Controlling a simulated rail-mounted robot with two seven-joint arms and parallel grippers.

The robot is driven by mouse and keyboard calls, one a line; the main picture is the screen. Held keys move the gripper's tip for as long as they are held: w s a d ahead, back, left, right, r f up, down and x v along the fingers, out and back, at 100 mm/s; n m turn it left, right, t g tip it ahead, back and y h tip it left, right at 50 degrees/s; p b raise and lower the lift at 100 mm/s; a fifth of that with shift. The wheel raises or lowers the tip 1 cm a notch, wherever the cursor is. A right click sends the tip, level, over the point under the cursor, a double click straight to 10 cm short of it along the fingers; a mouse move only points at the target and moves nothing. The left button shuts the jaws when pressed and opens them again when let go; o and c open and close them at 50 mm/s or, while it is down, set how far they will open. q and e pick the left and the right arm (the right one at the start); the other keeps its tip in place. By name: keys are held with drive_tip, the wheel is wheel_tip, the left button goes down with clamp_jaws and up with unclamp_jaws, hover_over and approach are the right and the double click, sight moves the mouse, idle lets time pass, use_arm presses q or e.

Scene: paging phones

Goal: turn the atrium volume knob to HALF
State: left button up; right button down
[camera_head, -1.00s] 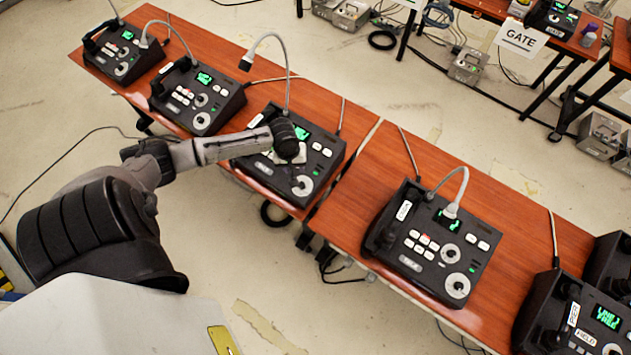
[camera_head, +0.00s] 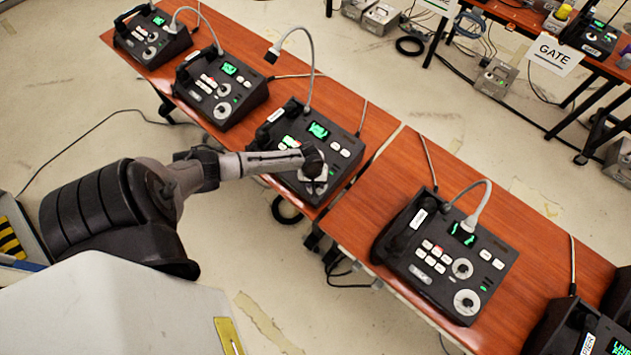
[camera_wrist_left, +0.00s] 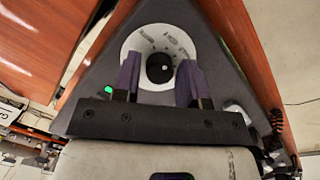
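A black paging phone console (camera_head: 345,165) with a green screen, white buttons and a gooseneck microphone stands on the wooden table. My left gripper (camera_head: 314,182) is over the dial at its front. In the left wrist view, a round black knob (camera_wrist_left: 160,68) sits in the middle of a white printed dial (camera_wrist_left: 150,38). My left gripper (camera_wrist_left: 159,80) has one finger on each side of the knob, with a gap showing at both sides. The dial print and the console's name label are too small to read. My right gripper is out of view.
Similar consoles stand along the tables, two at the left (camera_head: 220,88) (camera_head: 152,35) and one at the right (camera_head: 445,255), with another partly cut off at the lower right. A gooseneck microphone (camera_head: 310,65) rises behind my gripper. A GATE sign (camera_head: 555,53) hangs on a far table.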

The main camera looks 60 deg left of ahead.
use_arm(q)
drive_tip(key=shift+f, duration=0.1)
drive_tip(key=shift+c, duration=0.2)
drive_tip(key=c, duration=0.6)
drive_tip(key=m+p, duration=0.1)
drive_tip(key=m, duration=0.1)
drive_tip(key=shift+m+y+p, duration=0.3)
drive_tip(key=shift+m+p, duration=0.05)
drive_tip(key=shift+m, duration=0.05)
drive_tip(key=m+p, duration=0.1)
drive_tip(key=m, duration=0.1)
drive_tip(key=shift+m+g+y, duration=0.3)
drive_tip(key=shift+m+g, duration=0.1)
drive_tip(key=shift+m+p, duration=0.3)
drive_tip(key=shift+m, duration=0.6)
